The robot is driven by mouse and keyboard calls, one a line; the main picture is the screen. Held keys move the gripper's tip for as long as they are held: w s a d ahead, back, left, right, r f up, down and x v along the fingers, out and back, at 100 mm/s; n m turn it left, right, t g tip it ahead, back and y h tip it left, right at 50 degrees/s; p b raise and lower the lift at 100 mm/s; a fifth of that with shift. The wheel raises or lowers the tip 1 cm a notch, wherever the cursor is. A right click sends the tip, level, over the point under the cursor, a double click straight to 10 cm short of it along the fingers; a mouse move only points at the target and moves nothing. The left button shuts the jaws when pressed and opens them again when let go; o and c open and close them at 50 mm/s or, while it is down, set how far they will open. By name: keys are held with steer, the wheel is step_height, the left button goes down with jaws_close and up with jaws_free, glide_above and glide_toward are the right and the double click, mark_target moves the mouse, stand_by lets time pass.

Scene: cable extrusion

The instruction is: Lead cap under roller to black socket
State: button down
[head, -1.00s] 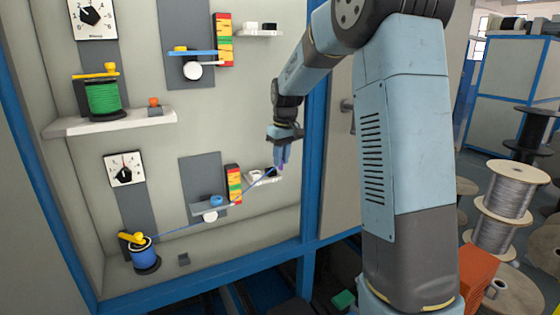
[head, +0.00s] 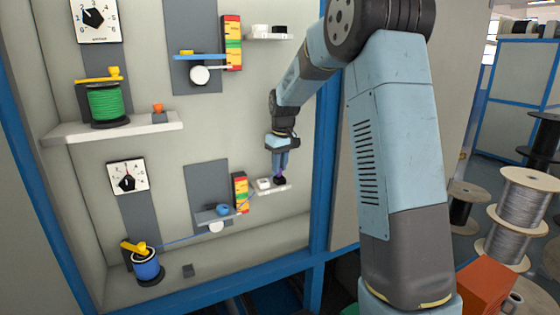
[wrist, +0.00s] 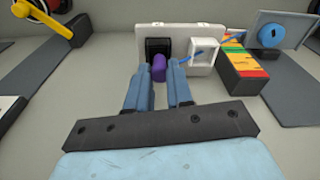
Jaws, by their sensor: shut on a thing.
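My gripper (wrist: 158,70) is shut on the purple cap (wrist: 159,68), with a finger on each side. In the wrist view the cap is right in front of the black socket (wrist: 155,46) and overlaps its lower part; I cannot tell whether it is inside. The white socket (wrist: 203,54) stands just to the right. In the head view my gripper (head: 281,172) points down at the small lower shelf (head: 272,190). The blue cable (head: 188,239) runs from the blue spool (head: 145,266) to the white roller (head: 215,227) and on towards the shelf. Its exact path at the roller is unclear.
A striped red, yellow and green block (head: 240,192) stands left of the sockets. A blue knob (head: 222,210) sits above the roller. An upper shelf (head: 115,129) holds a green spool (head: 107,104). The blue frame post (head: 327,170) is right of the shelf.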

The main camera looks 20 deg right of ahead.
steer(key=shift+d+f, duration=0.1)
steer(key=shift+f, duration=0.95)
steer(key=c, duration=0.9)
jaws_free()
steer(key=shift+r, duration=0.15)
steer(key=r, duration=0.4)
steer(key=s+r, duration=0.1)
steer(key=r, duration=0.8)
steer(key=shift+s+d+r, duration=0.15)
steer(key=shift+s+d, duration=0.05)
steer(key=shift+d, duration=0.15)
steer(key=o, duration=0.9)
steer(key=shift+r, duration=0.2)
